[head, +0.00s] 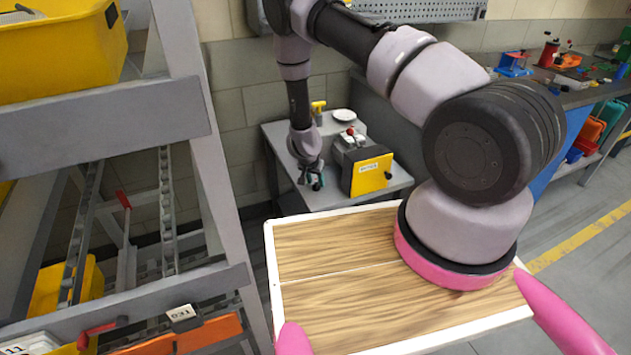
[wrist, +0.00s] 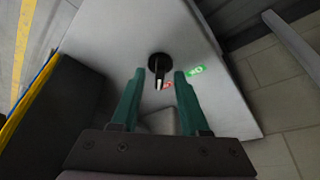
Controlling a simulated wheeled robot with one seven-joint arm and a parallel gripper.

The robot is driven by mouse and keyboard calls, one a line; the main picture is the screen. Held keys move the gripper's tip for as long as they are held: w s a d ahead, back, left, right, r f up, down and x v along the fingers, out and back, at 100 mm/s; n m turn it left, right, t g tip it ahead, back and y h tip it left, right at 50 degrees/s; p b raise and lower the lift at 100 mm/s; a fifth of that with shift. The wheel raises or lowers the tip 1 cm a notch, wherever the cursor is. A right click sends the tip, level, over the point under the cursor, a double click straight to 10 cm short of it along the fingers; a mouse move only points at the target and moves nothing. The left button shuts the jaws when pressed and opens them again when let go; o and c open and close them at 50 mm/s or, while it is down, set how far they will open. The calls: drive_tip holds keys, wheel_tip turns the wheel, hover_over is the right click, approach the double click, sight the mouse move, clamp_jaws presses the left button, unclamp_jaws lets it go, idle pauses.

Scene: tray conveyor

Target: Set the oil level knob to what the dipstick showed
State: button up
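A round black knob (wrist: 158,63) with a white pointer sits on a light grey surface in the wrist view. Its pointer is toward the bottom of the picture. A red mark (wrist: 168,85) and a green mark (wrist: 196,71) are beside it, too small to read. My gripper (wrist: 159,73) is open, with its teal fingertips on either side of the knob; I cannot tell whether they touch it. In the head view my gripper (head: 312,183) is low over the grey table (head: 331,198), left of the box with the yellow panel (head: 371,175). I cannot make out a dipstick.
A yellow-handled object (head: 318,108), a white dish (head: 344,115) and a red-topped item (head: 350,131) are at the back of the table. A rack (head: 205,150) with yellow bins stands left. A workbench (head: 590,95) stands at the right.

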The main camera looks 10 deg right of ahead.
drive_tip(key=v, duration=1)
drive_tip(key=shift+r, duration=0.4)
drive_tip(key=shift+s, duration=0.1)
wheel_tip(320, 180, up, 35)
drive_tip(key=s+t+y, duration=0.1)
drive_tip(key=s+y, duration=0.2)
drive_tip(key=y, duration=0.2)
drive_tip(key=s+d+r+n+t, duration=0.1)
drive_tip(key=s+d+r, duration=0.3)
drive_tip(key=s+r, duration=0.4)
drive_tip(key=s+d+r+n+t, duration=0.1)
drive_tip(key=s+d+r, duration=0.3)
drive_tip(key=s+r, duration=0.5)
drive_tip(key=s, duration=0.6)
drive_tip(key=shift+s+d+n, duration=0.25)
drive_tip(key=shift+s+n, duration=0.15)
